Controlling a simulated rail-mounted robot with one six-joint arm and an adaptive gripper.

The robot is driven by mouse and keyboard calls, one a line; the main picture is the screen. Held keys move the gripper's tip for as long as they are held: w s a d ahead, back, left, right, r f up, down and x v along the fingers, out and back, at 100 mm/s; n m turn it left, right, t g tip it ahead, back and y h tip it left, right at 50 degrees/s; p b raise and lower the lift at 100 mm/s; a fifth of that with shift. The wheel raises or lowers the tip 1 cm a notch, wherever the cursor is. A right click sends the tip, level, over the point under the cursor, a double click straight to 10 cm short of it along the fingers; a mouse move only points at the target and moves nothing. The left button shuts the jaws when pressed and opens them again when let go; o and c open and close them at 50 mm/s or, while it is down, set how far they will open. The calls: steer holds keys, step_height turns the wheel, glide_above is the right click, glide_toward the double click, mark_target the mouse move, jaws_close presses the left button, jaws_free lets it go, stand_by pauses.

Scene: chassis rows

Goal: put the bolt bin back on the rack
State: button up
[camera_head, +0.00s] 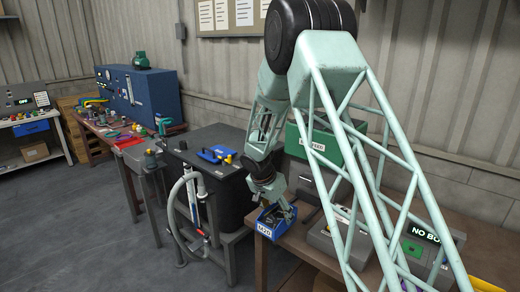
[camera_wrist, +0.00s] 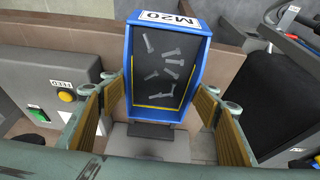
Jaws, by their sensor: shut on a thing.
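The bolt bin is a blue open tray (camera_head: 268,232) with a white label, held over the left edge of the brown bench. In the wrist view the bin (camera_wrist: 132,70) has a label reading M20, and several loose grey bolts lie on its dark floor. My gripper (camera_head: 283,209) is shut on the bin. In the wrist view my gripper (camera_wrist: 160,100) has one finger on each side of the bin's near end. I cannot clearly make out the rack in either view.
A black tank (camera_head: 222,177) stands left of the bin. A grey panel with a yellow button (camera_wrist: 66,96) is left in the wrist view. Open floor lies at left.

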steer(key=s+d+r+n+t+y+b, duration=0.1)
steer(key=s+d+r+n+b, duration=0.1)
steer(key=s+d+r+n, duration=0.3)
steer(key=s+d+r, duration=0.3)
steer(key=d+r, duration=0.3)
steer(key=r, duration=0.2)
steer(key=shift+s+d+r+y, duration=0.2)
steer(key=shift+d+r+y, duration=0.1)
steer(key=shift+d+r, duration=0.1)
steer(key=shift+f, duration=0.1)
stand_by(0.4)
steer(key=s+f+n+y, duration=0.1)
steer(key=s+f+n, duration=0.2)
steer(key=s+f, duration=0.4)
stand_by(0.6)
stand_by(1.4)
